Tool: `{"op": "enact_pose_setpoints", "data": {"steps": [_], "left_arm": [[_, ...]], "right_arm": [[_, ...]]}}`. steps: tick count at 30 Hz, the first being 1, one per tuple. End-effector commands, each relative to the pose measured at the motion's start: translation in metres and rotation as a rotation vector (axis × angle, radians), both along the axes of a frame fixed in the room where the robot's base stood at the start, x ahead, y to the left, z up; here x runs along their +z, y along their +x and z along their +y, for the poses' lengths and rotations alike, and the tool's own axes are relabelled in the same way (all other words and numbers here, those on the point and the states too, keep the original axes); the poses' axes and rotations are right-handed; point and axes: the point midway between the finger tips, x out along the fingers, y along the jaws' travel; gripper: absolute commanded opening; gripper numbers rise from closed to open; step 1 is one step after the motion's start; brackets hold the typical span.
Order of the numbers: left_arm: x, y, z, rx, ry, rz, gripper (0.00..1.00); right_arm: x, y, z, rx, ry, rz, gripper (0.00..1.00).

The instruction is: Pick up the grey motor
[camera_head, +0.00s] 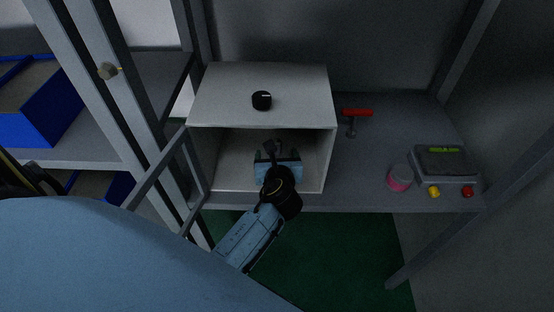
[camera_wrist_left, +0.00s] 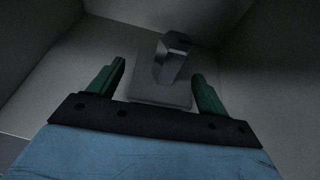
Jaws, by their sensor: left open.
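The grey motor (camera_wrist_left: 172,62) appears to be the grey block with a raised, angular upper part on a flat square base (camera_wrist_left: 160,95) in the left wrist view. It stands inside a pale open-fronted box (camera_head: 232,160). My left gripper (camera_wrist_left: 157,85) is open, with its green fingers on either side of the motor and visible gaps to both. In the head view my left gripper (camera_head: 276,157) reaches into the box through its open front. The motor shows there only as a small dark shape (camera_head: 271,146) beyond the gripper, partly hidden. My right gripper is not in view.
The box's roof and side walls enclose the left gripper closely. A black round item (camera_head: 262,100) sits on its roof. To the right are a red-handled tool (camera_head: 357,113), a pink-and-grey cup (camera_head: 399,179) and a control box (camera_head: 446,163). A metal frame post (camera_head: 110,90) stands left.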

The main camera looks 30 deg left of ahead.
Motion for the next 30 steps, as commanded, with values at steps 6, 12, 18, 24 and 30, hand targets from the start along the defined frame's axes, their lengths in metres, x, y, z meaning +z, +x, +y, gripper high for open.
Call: {"op": "enact_pose_setpoints", "data": {"steps": [6, 12, 18, 24, 30], "left_arm": [[0.000, 0.000, 0.000, 0.000, 0.000, 0.000, 0.53], [0.000, 0.000, 0.000, 0.000, 0.000, 0.000, 0.27], [0.002, 0.000, 0.000, -0.001, 0.002, -0.005, 0.12], [0.004, 0.000, 0.000, -0.001, 0.002, -0.005, 0.12], [0.018, 0.001, 0.000, -0.001, 0.003, -0.006, 0.12]], "right_arm": [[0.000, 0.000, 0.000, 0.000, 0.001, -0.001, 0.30], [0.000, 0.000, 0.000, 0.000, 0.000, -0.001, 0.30], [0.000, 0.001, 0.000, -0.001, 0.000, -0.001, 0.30], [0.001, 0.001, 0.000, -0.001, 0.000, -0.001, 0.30], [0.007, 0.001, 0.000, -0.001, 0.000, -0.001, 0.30]]}}
